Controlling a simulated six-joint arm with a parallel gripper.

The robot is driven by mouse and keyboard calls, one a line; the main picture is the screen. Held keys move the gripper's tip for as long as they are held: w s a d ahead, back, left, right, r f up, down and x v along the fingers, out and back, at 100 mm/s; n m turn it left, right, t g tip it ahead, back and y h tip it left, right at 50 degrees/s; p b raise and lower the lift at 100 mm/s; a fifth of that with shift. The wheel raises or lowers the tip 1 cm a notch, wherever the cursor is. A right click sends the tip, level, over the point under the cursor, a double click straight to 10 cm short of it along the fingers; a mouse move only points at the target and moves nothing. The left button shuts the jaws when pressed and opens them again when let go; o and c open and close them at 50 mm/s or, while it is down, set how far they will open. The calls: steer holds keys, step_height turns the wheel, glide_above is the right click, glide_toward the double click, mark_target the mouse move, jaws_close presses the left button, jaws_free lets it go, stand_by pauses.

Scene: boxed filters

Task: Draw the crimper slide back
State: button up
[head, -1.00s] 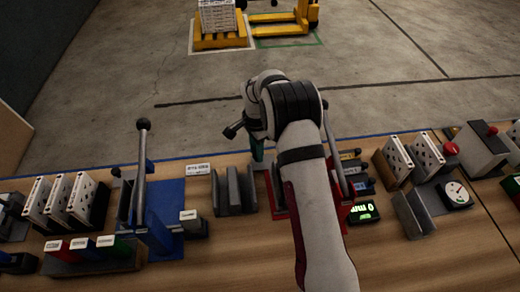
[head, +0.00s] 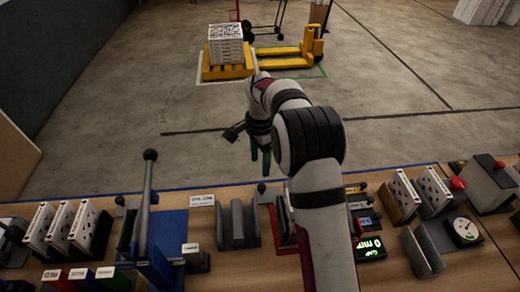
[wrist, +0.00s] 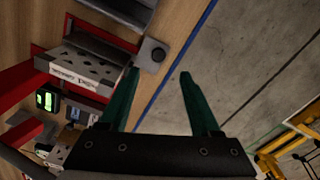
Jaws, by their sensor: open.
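My gripper (head: 259,163) hangs over the back edge of the bench in the head view, its green fingers pointing down. In the wrist view my gripper (wrist: 159,74) is open, with nothing between its fingers. A dark round knob (wrist: 152,53) lies just beyond the fingertips, apart from them as far as I can tell. Beside it a red frame (wrist: 88,38), apparently the crimper, has a white perforated filter box (wrist: 85,68) in it. In the head view my arm hides most of the red frame (head: 278,228). I cannot make out the slide clearly.
A blue press (head: 170,235) with a tall lever (head: 149,185) stands left of a grey slotted holder (head: 237,225). A green-lit display (head: 370,248) and a gauge (head: 464,231) are on the right. White boxes stand at both sides.

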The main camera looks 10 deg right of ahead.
step_height(320, 180, up, 6)
steer(key=shift+f, duration=0.15)
stand_by(0.3)
steer(key=s+r+n, duration=0.3)
steer(key=s+r, duration=0.4)
steer(key=s, duration=0.6)
steer(key=s+f+n+y, duration=0.1)
steer(key=s+f+n, duration=0.1)
steer(key=s, duration=0.9)
steer(key=s+f+n, duration=0.1)
steer(key=s+n, duration=0.2)
steer(key=s, duration=0.9)
steer(key=shift+s+f+y, duration=0.3)
steer(key=shift+f+y, duration=0.1)
